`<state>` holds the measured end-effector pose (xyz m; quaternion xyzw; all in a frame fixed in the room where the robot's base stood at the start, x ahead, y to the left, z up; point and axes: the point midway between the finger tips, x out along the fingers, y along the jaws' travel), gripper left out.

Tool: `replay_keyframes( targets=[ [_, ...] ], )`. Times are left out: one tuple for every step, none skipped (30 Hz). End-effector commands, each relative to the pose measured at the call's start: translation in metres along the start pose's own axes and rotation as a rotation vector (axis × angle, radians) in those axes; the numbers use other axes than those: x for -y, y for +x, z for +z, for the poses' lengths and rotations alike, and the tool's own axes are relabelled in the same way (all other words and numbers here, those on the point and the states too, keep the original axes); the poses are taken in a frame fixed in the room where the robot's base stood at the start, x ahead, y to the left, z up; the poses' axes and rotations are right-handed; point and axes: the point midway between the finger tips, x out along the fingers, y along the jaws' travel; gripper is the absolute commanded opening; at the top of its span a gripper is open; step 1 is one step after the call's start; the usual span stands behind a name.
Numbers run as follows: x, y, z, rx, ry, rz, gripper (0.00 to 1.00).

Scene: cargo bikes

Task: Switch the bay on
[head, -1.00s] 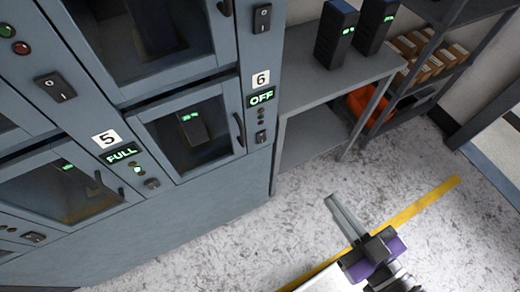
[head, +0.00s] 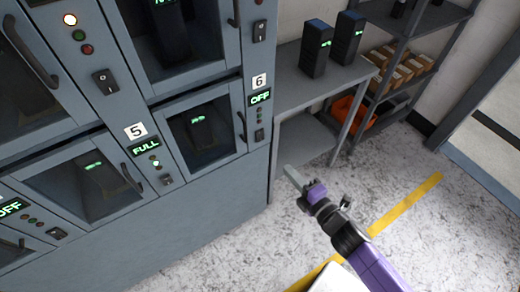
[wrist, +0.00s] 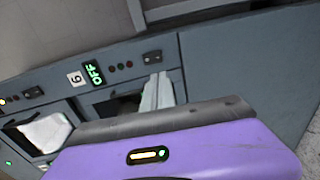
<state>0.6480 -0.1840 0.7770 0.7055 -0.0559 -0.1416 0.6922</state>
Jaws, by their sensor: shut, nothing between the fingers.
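Bay 6 (head: 205,130) is a windowed locker with a dark battery inside, in the middle of the head view. Its green display (head: 260,97) reads OFF. Below the display are small indicator lamps and a small black rocker switch (head: 259,135). In the wrist view the OFF display (wrist: 94,73) is beside the number 6, with the rocker switch (wrist: 152,57) further right. My gripper (head: 290,172) is shut and empty, low and to the right of bay 6, apart from the switch. In the wrist view its fingers (wrist: 158,92) point toward the panel below the switch.
Bay 5 (head: 90,185), with a display reading FULL and its own switch (head: 167,180), is at the left. A grey bench (head: 340,75) with two black batteries stands right of the cabinet. Open floor (head: 350,180) lies in front.

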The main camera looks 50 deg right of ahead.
Motion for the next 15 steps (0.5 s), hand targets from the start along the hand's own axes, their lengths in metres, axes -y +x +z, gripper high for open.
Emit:
replay_keyframes(
  targets=[
    [0.000, 0.000, 0.000, -0.001, -0.005, 0.000, 0.00],
    [0.000, 0.000, 0.000, -0.001, -0.006, 0.000, 0.00],
    [0.000, 0.000, 0.000, -0.001, -0.006, 0.000, 0.00],
    [0.000, 0.000, 0.000, -0.001, -0.006, 0.000, 0.00],
    [0.000, 0.000, 0.000, -0.001, -0.005, 0.000, 0.00],
    [0.000, 0.000, 0.000, -0.001, -0.005, 0.000, 0.00],
    [0.000, 0.000, 0.000, -0.001, -0.004, 0.000, 0.00],
    [0.000, 0.000, 0.000, -0.001, -0.004, 0.000, 0.00],
    [0.000, 0.000, -0.001, -0.001, -0.004, 0.000, 0.00],
    [0.000, 0.000, -0.001, -0.001, -0.003, 0.000, 0.00],
    [-0.001, 0.001, -0.001, -0.001, -0.003, 0.000, 0.00],
    [-0.001, 0.003, -0.001, -0.001, -0.003, 0.001, 0.00],
    [-0.001, 0.005, -0.001, -0.001, -0.003, 0.001, 0.00],
    [-0.001, 0.008, -0.001, -0.001, -0.003, 0.001, 0.00],
    [-0.001, 0.012, -0.001, -0.001, -0.003, 0.001, 0.00]
  ],
)
